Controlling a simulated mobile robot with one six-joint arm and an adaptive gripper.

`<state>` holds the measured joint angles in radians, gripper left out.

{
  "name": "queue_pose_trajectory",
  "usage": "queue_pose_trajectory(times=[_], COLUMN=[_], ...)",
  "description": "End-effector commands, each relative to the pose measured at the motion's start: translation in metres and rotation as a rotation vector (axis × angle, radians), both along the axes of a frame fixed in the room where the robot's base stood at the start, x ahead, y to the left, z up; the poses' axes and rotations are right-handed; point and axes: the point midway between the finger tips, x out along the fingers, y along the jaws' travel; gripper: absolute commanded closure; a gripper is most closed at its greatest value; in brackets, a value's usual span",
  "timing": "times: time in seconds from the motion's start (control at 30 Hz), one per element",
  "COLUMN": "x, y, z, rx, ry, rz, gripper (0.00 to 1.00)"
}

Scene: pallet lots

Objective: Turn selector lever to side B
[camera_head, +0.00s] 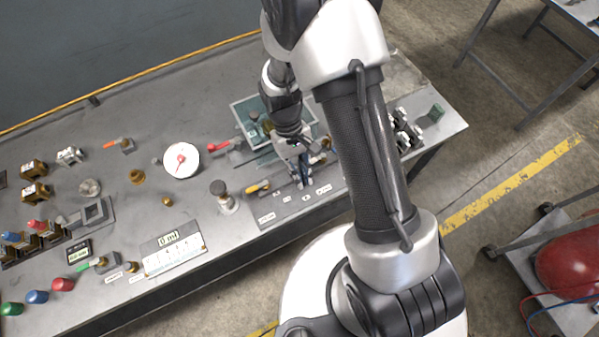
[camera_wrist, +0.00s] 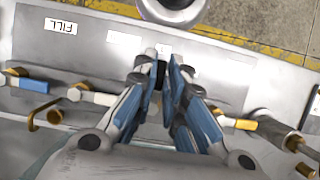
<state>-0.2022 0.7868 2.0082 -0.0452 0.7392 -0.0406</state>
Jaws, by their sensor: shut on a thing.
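My gripper (camera_wrist: 166,70) has its two blue-padded fingers closed around a small black handle (camera_wrist: 160,74), which appears to be the selector lever. Only the handle's dark end shows between the fingertips; the rest is hidden by the fingers. In the head view my gripper (camera_head: 301,180) is low over the grey valve panel (camera_head: 268,215), and the lever is hidden there. Small white labels lie on the panel beyond the fingertips in the wrist view. Their letters are too small to read, so I cannot tell which side the lever points to.
A yellow-handled valve (camera_wrist: 243,124) is to the right. A teal tray (camera_head: 244,118) sits behind my gripper; a dark-knobbed fitting (camera_head: 221,190) stands left of the panel.

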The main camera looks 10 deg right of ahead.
Motion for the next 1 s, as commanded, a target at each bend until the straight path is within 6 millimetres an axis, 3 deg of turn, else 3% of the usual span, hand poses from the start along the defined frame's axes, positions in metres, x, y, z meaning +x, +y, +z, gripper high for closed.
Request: queue_pose_trajectory(times=[0.47,0.5,0.77,1.0], x=[0.0003,0.0003,0.0002,0.0002], y=[-0.0005,-0.0005,-0.0005,-0.0005], z=[-0.0001,-0.0001,0.0000,0.0000], rx=[0.000,0.000,0.001,0.000], ry=[-0.001,-0.001,-0.001,-0.001], rz=[0.015,0.015,0.014,0.013], gripper=[1.00,0.88,0.70,0.69])
